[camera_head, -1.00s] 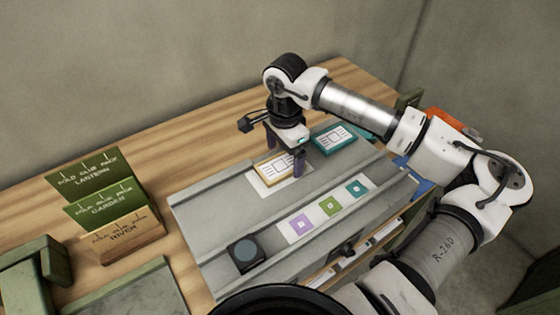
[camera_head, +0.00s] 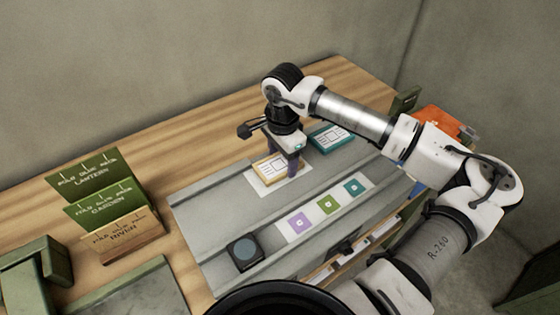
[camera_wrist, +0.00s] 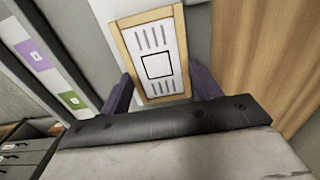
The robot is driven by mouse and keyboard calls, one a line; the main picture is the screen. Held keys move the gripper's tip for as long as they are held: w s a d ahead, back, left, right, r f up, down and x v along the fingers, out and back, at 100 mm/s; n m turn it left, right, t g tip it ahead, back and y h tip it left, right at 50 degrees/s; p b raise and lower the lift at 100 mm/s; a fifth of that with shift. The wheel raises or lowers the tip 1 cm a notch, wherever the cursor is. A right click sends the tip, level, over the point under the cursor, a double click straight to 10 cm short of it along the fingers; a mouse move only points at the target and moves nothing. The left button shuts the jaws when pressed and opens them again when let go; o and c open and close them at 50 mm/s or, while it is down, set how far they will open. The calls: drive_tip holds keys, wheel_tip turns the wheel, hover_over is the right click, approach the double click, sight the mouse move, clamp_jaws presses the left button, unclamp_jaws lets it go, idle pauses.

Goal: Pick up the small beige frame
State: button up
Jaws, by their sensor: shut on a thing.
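The small beige frame (camera_head: 272,168) has a tan border around a white printed page. It lies on a white sheet on the grey tray, near the tray's back edge. In the wrist view the frame (camera_wrist: 153,55) fills the top middle, between my two purple fingers. My gripper (camera_head: 282,163) points down over the frame's right end in the head view. It is shut on the frame, with one finger at each side in the wrist view (camera_wrist: 158,92). The frame looks level and at tray height; I cannot tell any gap beneath it.
A teal-edged frame (camera_head: 331,138) lies close by at the right. The grey tray (camera_head: 215,222) holds a strip with purple, green and teal squares (camera_head: 328,205) and a dark ink pad (camera_head: 243,252). Labelled green and wooden holders (camera_head: 125,236) stand at the left. Bare wood (camera_head: 200,150) lies behind.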

sight(282, 162)
drive_tip(key=shift+r, duration=0.1)
wheel_tip(282, 162, up, 20)
drive_tip(key=b, duration=0.4)
drive_tip(key=shift+s, duration=0.2)
